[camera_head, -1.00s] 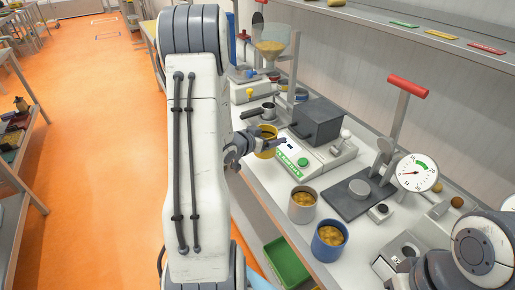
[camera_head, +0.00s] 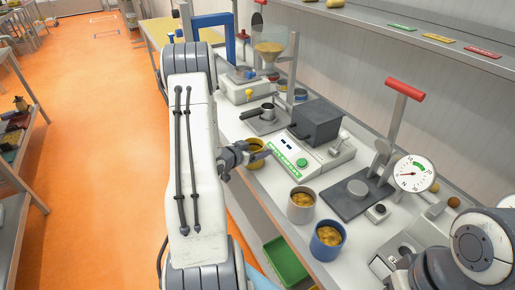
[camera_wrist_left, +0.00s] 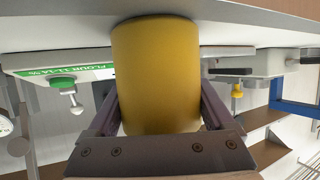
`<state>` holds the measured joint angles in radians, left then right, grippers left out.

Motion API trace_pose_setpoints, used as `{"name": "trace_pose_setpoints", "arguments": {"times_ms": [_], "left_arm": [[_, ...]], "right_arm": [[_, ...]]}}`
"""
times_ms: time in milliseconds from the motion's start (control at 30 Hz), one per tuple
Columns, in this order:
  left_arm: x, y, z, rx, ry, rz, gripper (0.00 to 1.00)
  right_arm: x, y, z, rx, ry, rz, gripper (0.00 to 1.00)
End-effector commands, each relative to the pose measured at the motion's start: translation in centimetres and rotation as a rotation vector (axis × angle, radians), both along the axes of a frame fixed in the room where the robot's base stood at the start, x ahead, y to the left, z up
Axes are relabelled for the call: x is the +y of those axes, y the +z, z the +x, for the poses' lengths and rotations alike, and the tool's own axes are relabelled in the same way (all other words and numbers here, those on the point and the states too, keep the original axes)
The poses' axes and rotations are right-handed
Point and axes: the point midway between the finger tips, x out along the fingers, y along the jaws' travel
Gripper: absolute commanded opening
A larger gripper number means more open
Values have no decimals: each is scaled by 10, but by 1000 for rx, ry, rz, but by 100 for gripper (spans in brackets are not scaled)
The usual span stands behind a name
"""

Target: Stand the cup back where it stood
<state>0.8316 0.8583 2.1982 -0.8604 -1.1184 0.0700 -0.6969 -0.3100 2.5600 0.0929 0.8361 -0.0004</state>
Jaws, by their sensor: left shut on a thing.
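The yellow cup (camera_head: 257,158) is at the bench's front edge, left of the grey cup and the blue cup. My left gripper (camera_head: 246,156) is shut on it from the side. In the left wrist view the cup (camera_wrist_left: 156,75) fills the middle, between the two fingers (camera_wrist_left: 160,120), close to the pale bench top. I cannot tell whether its base touches the bench. My right arm shows at the lower right, but its gripper is out of view.
The grey cup (camera_head: 301,205) and the blue cup (camera_head: 327,240) hold yellowish stuff. Behind the yellow cup is a device with a green label (camera_head: 285,158) and a dark box (camera_head: 316,122). A green bin (camera_head: 286,260) sits below the bench edge.

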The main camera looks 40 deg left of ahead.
Motion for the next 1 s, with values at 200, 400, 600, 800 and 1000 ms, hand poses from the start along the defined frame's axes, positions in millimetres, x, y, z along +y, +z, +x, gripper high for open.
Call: {"name": "trace_pose_setpoints", "arguments": {"times_ms": [200, 400, 600, 800, 1000], "left_arm": [[0, -2, 0, 0, 0, 0, 100], [0, 3, 0, 0, 0, 0, 100], [2, 12, -28, -1, 5, 2, 100], [2, 29, -69, -1, 7, 2, 100], [1, 42, -99, 0, 4, 1, 100]], "right_arm": [[0, -2, 0, 0, 0, 0, 50], [0, 2, 0, 0, 0, 0, 50], [0, -6, 0, 0, 0, 0, 50], [0, -11, 0, 0, 0, 0, 50], [0, -13, 0, 0, 0, 0, 50]]}}
